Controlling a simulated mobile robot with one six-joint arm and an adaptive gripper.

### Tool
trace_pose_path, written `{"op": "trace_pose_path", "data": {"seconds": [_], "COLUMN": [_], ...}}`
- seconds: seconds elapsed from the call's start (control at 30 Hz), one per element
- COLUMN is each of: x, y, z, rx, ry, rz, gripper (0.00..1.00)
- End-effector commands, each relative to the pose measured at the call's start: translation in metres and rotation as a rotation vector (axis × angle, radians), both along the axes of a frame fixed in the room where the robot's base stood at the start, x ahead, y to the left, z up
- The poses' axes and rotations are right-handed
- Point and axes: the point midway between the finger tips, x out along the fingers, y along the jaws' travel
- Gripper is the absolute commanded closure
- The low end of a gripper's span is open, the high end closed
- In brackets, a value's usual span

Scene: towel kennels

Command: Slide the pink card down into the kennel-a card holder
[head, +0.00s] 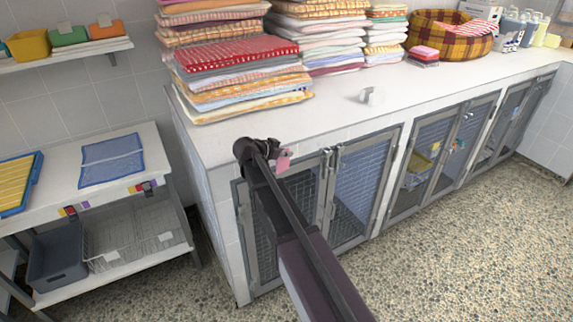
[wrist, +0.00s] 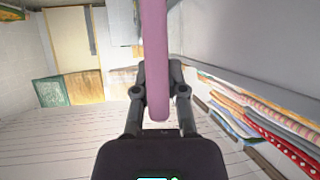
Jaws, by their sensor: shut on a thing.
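The pink card (head: 284,160) is held at the end of my arm, in front of the counter's front edge and the first kennel doors. In the wrist view the pink card (wrist: 154,50) appears nearly edge-on, as a long strip between the two fingers. My gripper (head: 273,158) is shut on it; the gripper also shows in the wrist view (wrist: 157,88). The nearest kennel doors (head: 295,197) have mesh panels and metal frames under the counter. My arm hides part of them. I cannot clearly make out the kennel-a card holder or its label.
Stacks of folded towels (head: 240,65) cover the back left of the white counter (head: 330,108). A small white item (head: 371,96) stands on its bare part. A plaid basket (head: 450,35) is farther right. A shelf cart (head: 125,165) stands at left. The speckled floor is clear.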

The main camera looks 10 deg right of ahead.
Motion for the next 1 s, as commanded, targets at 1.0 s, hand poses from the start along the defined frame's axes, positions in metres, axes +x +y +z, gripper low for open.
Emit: {"op": "trace_pose_path", "data": {"seconds": [1.0], "x": [-0.001], "y": [0.000], "z": [-0.027], "rx": [0.000], "ry": [0.000], "rz": [-0.002], "gripper": [1.00]}}
